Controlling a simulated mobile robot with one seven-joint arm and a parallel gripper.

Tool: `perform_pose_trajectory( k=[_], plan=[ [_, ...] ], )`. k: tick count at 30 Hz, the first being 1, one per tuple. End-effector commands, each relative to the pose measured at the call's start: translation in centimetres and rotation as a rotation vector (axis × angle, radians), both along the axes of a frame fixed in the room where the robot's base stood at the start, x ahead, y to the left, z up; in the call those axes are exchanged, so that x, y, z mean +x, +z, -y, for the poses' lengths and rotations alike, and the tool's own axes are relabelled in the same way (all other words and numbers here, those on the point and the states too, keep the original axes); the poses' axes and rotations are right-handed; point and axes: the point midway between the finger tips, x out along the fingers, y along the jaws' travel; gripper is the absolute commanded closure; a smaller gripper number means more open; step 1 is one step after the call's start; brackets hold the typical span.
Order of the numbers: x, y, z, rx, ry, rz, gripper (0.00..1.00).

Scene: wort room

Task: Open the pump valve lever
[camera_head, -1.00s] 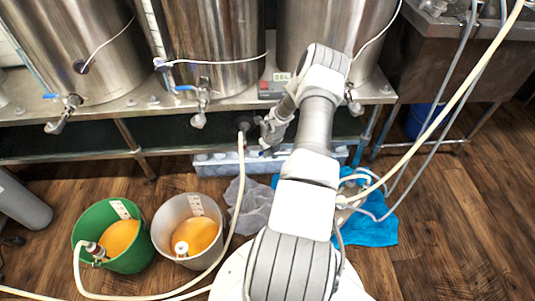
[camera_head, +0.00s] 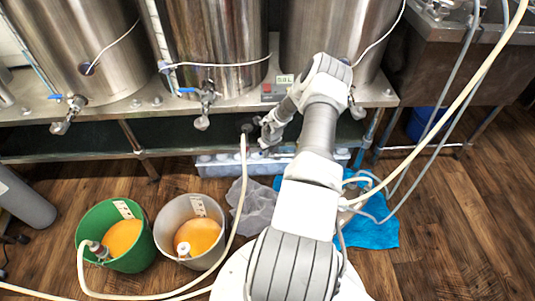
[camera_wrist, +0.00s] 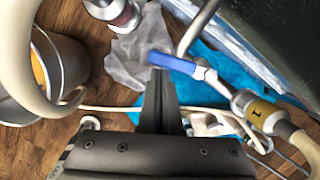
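The blue valve lever (camera_wrist: 176,64) shows in the wrist view, lying almost level just beyond my fingertips. It sits on a metal valve whose pipe runs right to a fitting with a yellow band (camera_wrist: 258,113). My gripper (camera_wrist: 161,78) points up at the lever's left part with its dark fingers together and nothing visible between them. The tips look very close to the lever; I cannot tell whether they touch. In the head view, my gripper (camera_head: 268,143) is under the steel bench's front edge, by the pump area; the lever is too small to make out there.
A green bucket (camera_head: 85,225) and a grey bucket (camera_head: 164,224) of orange liquid stand on the wooden floor at left. A pale hose (camera_head: 241,190) runs from under the bench (camera_head: 105,113) to the floor. Grey and blue cloths (camera_head: 376,232) lie below my arm. Steel tanks stand above.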

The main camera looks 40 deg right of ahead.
Motion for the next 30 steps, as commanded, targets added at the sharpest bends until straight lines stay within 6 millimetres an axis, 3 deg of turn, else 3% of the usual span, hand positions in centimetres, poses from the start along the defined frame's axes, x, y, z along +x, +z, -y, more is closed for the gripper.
perform_pose_trajectory(
  k=[6, 30],
  plan=[
    [1.1, 0.1, 0.0, -0.002, -0.127, 0.003, 1.0],
    [1.8, 0.0, 0.1, 0.001, -0.123, 0.002, 1.0]
  ],
)
